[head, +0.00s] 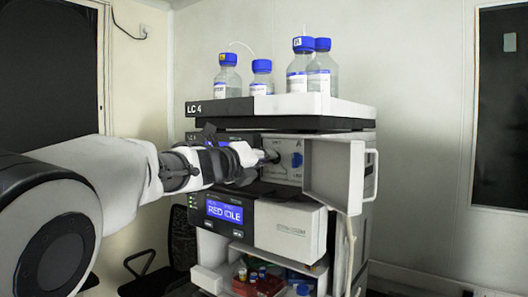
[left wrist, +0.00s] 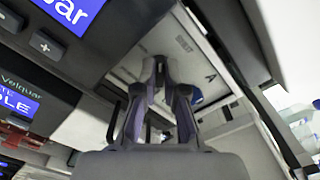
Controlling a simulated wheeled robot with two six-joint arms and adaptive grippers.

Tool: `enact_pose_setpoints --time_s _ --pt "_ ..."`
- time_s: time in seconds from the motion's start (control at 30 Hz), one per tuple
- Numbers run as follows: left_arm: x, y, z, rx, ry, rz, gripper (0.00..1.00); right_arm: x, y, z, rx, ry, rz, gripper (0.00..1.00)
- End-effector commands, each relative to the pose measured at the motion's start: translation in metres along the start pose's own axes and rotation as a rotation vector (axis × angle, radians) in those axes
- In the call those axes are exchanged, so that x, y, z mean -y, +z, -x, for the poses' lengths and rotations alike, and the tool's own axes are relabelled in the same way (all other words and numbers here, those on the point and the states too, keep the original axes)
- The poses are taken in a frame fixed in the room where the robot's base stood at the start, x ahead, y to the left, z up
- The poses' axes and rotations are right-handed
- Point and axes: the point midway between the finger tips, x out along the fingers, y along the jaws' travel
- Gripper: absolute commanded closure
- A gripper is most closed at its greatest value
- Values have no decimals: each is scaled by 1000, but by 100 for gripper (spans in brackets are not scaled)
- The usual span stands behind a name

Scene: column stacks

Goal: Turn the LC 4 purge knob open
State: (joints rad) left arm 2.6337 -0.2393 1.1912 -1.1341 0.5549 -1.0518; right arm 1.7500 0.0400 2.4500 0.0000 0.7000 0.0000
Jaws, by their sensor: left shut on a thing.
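The LC 4 stack (head: 203,108) stands ahead, labelled at its top left. Its module door (head: 335,172) is swung open to the right, baring a pale panel (head: 283,172). My left gripper (head: 268,157) reaches in from the left, its fingertips at this panel. It is shut on the purge knob, which the fingers mostly hide; I cannot tell the knob's angle. In the left wrist view the gripper's fingers (left wrist: 167,75) converge at the panel. A blue part (head: 297,160) sits on the panel just right of the fingertips. My right gripper is not in view.
Several blue-capped bottles (head: 297,68) stand on the top tray (head: 318,108). Below the panel is a module with a lit display (head: 224,211). A lower shelf holds a red tray (head: 258,286) with small bottles. The open door stands close right of the gripper.

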Motion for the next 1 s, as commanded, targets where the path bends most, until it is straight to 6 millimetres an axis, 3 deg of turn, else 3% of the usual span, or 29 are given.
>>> enact_pose_setpoints --time_s 0.5,1.0 --pt "0 -1 -1 -3 2 448 100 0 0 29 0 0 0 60" --pt "-1 -2 -1 -3 -1 620 100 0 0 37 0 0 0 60"
